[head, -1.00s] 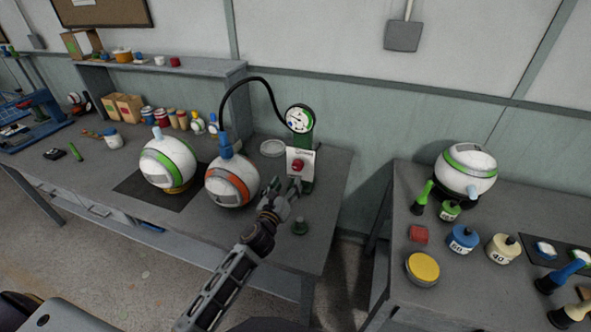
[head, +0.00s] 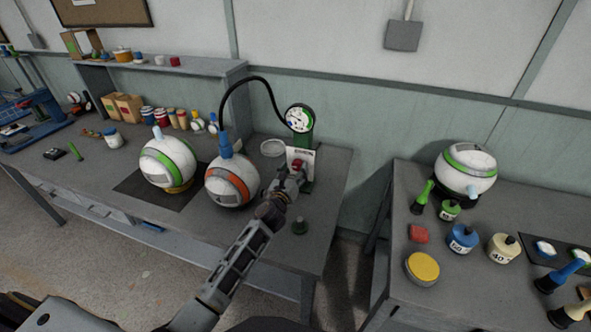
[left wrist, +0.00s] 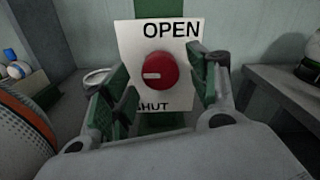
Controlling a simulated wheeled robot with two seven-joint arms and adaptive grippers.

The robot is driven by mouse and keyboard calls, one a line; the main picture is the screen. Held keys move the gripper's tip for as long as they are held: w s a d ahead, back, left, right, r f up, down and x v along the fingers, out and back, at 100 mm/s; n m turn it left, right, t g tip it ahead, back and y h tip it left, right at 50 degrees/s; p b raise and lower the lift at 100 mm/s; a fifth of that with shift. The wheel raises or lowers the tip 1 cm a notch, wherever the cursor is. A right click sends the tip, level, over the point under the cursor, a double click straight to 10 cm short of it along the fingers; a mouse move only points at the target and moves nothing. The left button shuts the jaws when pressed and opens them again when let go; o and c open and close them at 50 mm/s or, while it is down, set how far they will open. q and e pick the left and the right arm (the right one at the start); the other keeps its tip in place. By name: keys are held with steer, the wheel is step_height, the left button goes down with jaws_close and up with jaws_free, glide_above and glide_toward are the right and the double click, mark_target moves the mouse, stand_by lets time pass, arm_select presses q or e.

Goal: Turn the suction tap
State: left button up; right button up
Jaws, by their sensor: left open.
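The suction tap is a red round knob (left wrist: 159,71) on a white plate (left wrist: 187,35) marked OPEN at the top and SHUT at the bottom. A pale mark on the knob points left in the left wrist view. The red knob also shows in the head view (head: 297,163), partly behind my gripper. My left gripper (head: 293,178) is open in front of it. In the left wrist view its green-padded fingers (left wrist: 163,88) stand on either side of the knob, with gaps between them and it. My right gripper is not in view.
A green post with a round gauge (head: 299,118) stands behind the plate. A black hose runs from it to the orange-banded ball (head: 232,183), close left of my gripper.

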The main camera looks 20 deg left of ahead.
arm_select(q)
steer(key=shift+w, duration=0.65)
steer(key=c, duration=1)
